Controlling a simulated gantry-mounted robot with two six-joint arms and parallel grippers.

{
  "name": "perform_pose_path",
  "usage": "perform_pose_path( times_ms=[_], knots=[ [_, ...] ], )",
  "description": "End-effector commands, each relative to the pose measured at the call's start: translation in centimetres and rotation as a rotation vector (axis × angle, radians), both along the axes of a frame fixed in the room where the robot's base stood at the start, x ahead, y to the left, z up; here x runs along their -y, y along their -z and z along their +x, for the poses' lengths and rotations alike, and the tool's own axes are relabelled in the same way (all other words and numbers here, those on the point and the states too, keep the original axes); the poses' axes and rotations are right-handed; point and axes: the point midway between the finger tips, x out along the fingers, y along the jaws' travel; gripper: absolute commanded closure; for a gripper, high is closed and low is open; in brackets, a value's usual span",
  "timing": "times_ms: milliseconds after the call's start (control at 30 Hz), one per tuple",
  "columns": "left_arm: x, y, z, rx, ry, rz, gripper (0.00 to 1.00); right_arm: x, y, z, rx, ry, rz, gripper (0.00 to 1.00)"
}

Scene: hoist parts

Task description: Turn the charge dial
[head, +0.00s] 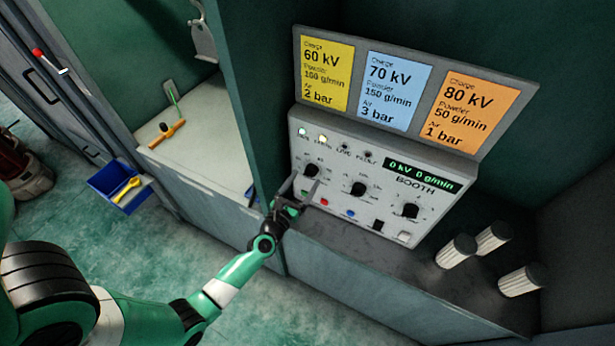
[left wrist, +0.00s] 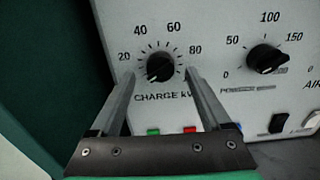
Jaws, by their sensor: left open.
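The charge dial is a black knob (left wrist: 160,67) with a scale of kV numbers on the white control panel (head: 335,150). In the head view the charge dial (head: 311,170) is the leftmost of three black knobs. My left gripper (left wrist: 160,78) is open, with its two grey fingers pointing at the panel, one to each side of the dial in the left wrist view. In the head view the left gripper (head: 305,188) is just in front of the dial. Whether the fingers reach around the knob cannot be told. The display (head: 423,172) reads 0 kV and 0 g/min.
The powder knob (left wrist: 267,58) is right of the dial. Green (left wrist: 153,132) and red (left wrist: 190,130) buttons lie below it. Yellow, blue and orange cards (head: 326,74) hang above the panel. Several pale ribbed cylinders (head: 492,238) stand on the dark counter at right. A green wall edge is close left.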

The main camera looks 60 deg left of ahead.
Motion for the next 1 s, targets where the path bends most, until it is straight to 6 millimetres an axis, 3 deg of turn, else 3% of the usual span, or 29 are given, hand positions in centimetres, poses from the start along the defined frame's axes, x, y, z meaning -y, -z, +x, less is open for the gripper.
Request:
perform_pose_path(
  times_ms=[200,467,900,1000],
  knots=[
    [-1.5,0.1,2.0,0.001,0.001,-0.001,0.19,0.0,0.4,0.0,0.000,0.000,0.000,0.50],
    [-1.5,0.0,2.1,-0.001,0.001,-0.001,0.19,0.0,0.4,0.0,0.000,0.000,0.000,0.50],
    [-1.5,0.0,2.0,0.000,0.001,0.000,0.98,0.0,0.4,0.0,0.000,0.000,0.000,0.50],
    [-1.5,0.0,2.0,0.000,0.001,0.000,1.00,0.0,0.4,0.0,0.000,0.000,0.000,0.50]
  ],
)
